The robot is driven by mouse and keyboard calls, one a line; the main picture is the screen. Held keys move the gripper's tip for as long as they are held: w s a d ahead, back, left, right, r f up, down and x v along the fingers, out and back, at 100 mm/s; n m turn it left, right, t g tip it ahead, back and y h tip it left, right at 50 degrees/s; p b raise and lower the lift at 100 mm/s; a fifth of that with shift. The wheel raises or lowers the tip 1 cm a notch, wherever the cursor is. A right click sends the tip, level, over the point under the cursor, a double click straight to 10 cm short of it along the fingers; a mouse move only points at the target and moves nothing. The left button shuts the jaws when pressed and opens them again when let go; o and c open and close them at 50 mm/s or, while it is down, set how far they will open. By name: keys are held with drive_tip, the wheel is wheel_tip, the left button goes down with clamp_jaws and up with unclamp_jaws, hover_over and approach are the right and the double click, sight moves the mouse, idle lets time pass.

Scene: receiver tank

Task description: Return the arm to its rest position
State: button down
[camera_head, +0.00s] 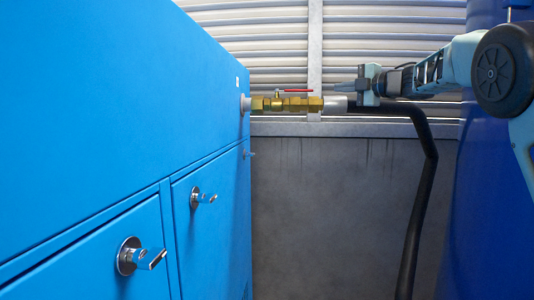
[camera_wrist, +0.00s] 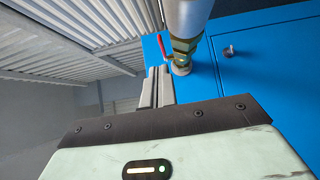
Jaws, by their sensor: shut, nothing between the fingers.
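My gripper (camera_head: 349,86) is at the right of centre in the head view, at the end of my arm, which reaches in from the right edge. Its fingers point left, just above the grey end of the pipe and past the brass valve's right end. In the wrist view my gripper (camera_wrist: 158,84) has its fingers together with nothing between them. The brass valve (camera_head: 290,103) with a red lever (camera_head: 297,91) joins the blue cabinet's side to the pipe. The valve also shows in the wrist view (camera_wrist: 182,50), beyond the fingertips. Whether the fingers touch the pipe cannot be told.
The blue cabinet (camera_head: 110,110) fills the left, with protruding metal latches (camera_head: 140,256). A dark blue tank (camera_head: 490,210) stands at the right beside my arm. A black hose (camera_head: 423,190) hangs between them. A grey wall with slats (camera_head: 400,50) closes the back.

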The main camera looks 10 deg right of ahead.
drive_tip(key=s+a+f+m+g+h, duration=0.25)
drive_tip(key=s+a+f+m, duration=0.45)
drive_tip(key=a+f, duration=0.4)
drive_tip(key=s+a+f+m+g+h, duration=0.25)
drive_tip(key=s+a+f+m, duration=0.5)
drive_tip(key=a+f, duration=0.4)
drive_tip(key=s+a+f+m+g+h, duration=0.1)
drive_tip(key=s+a+f+g, duration=0.15)
drive_tip(key=s+f, duration=0.6)
drive_tip(key=s+a+f+m+g+h, duration=0.1)
drive_tip(key=s+a+f+g, duration=0.3)
drive_tip(key=s, duration=0.7)
drive_tip(key=s+d+f+g, duration=0.2)
drive_tip(key=s+f, duration=0.1)
drive_tip(key=s, duration=0.5)
drive_tip(key=s+d+f+g+h, duration=0.1)
drive_tip(key=s+f, duration=0.3)
drive_tip(key=s, duration=0.4)
drive_tip(key=shift+s+d+g, duration=0.4)
drive_tip(key=shift+d+g, duration=0.1)
drive_tip(key=shift+g, duration=0.05)
drive_tip(key=shift+s, duration=0.1)
